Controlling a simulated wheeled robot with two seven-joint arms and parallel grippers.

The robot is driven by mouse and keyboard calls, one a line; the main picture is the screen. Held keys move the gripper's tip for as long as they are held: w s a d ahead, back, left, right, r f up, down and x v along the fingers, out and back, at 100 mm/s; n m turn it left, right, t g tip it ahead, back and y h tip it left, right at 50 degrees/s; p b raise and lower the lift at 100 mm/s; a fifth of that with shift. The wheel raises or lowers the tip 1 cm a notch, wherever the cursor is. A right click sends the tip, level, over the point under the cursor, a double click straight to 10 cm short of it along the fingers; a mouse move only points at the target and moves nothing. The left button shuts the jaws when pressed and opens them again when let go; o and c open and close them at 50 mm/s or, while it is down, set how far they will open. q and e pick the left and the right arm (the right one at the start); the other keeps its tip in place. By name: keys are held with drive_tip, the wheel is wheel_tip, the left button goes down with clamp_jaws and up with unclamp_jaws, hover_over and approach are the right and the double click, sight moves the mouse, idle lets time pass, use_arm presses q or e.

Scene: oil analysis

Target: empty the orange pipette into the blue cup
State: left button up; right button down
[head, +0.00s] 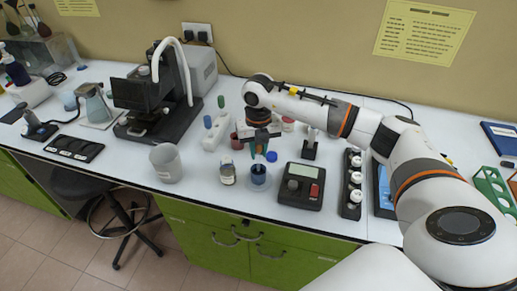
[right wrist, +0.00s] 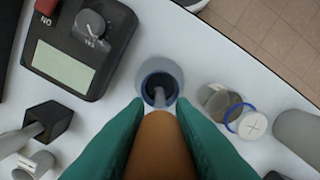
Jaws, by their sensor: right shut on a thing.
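My right gripper (head: 259,148) hangs over the blue cup (head: 259,174) in the head view. In the right wrist view its green fingers (right wrist: 160,108) are shut on the orange pipette (right wrist: 157,150), whose orange bulb sits between them. The pipette's grey tip points down at the blue cup (right wrist: 147,84) and shows within its round opening. I cannot tell how deep the tip reaches or what liquid is inside. The cup stands upright near the front edge of the white table. My left gripper is not in view.
A small bottle (head: 228,174) stands just left of the cup, and a grey beaker (head: 166,163) farther left. A dark device with a dial (head: 301,186) sits close on the right. A rack with white-capped bottles (head: 351,186) stands beyond it. Free table lies in front of the microscope (head: 155,100).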

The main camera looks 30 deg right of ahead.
drive_tip(key=shift+r, duration=0.15)
idle(0.4)
drive_tip(key=shift+r+p, duration=0.95)
drive_tip(key=shift+r, duration=0.45)
drive_tip(key=c, duration=1.8)
unclamp_jaws()
drive_tip(key=shift+c, duration=0.8)
drive_tip(key=shift+r+p, duration=0.85)
drive_tip(key=shift+r, duration=0.65)
